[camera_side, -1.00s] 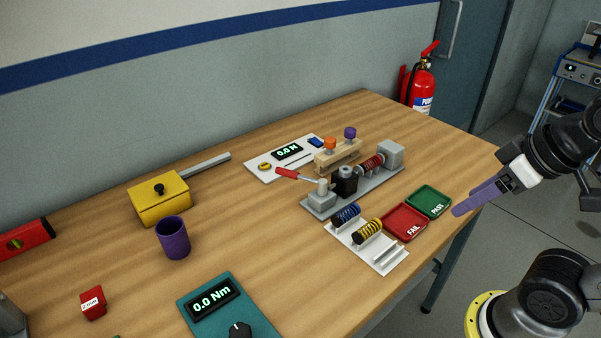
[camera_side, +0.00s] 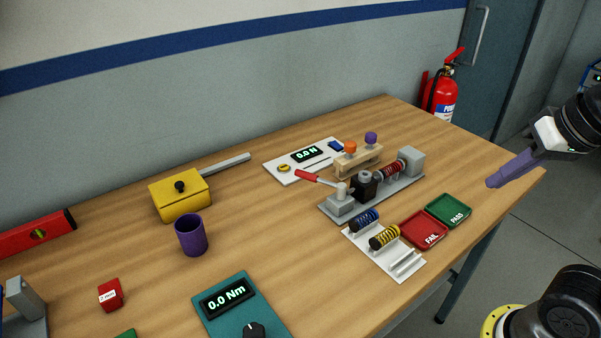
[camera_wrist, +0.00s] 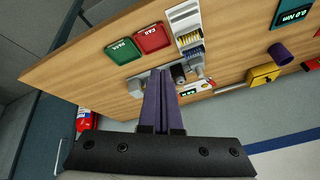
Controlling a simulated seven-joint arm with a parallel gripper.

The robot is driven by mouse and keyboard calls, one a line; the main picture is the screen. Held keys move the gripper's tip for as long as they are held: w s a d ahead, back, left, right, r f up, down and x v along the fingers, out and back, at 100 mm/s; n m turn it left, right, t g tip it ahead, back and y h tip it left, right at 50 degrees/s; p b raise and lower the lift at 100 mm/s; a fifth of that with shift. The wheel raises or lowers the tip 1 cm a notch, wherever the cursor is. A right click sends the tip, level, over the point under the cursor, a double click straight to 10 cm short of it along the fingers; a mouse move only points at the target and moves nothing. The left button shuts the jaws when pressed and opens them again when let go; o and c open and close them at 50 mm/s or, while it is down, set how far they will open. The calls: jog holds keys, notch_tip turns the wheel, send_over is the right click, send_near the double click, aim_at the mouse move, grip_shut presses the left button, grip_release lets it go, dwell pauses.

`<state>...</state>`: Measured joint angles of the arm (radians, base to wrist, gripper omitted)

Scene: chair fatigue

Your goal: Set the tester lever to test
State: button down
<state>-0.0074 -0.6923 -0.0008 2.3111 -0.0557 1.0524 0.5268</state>
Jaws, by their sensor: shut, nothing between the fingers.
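The tester (camera_side: 372,186) is a long grey base on the table, with a black block, a red spring and a grey end block. Its lever has a red handle (camera_side: 309,176) pointing left in the side view, rising slightly above the base. In the wrist view the red handle (camera_wrist: 205,82) shows small beyond my fingers, and part of the tester is hidden behind them. My gripper (camera_side: 491,184) has purple fingers, shut and empty, in the air near the table's right edge, well apart from the lever. It also shows in the wrist view (camera_wrist: 161,72).
A green PASS tray (camera_side: 449,210) and a red FAIL tray (camera_side: 424,229) lie between my gripper and the tester. A white spring rack (camera_side: 391,262) is in front. A wooden stand (camera_side: 357,160) with two knobs and a force display (camera_side: 306,155) stand behind.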

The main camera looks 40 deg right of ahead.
jog(key=w+a+r+m+g+h, duration=0.15)
jog(key=w+r+m, duration=0.3)
jog(key=w, duration=0.45)
jog(key=w+a+r+m+g, duration=0.1)
jog(key=w+a+r+m, duration=0.3)
jog(key=w, duration=0.6)
jog(key=w+a+f+n+g, duration=0.1)
jog(key=w+a+f, duration=1.1)
jog(key=a, duration=0.2)
jog(key=shift+a+f+h, duration=0.15)
jog(key=shift+f+h, duration=0.05)
jog(key=shift+h, duration=0.25)
jog(key=shift+g, duration=0.25)
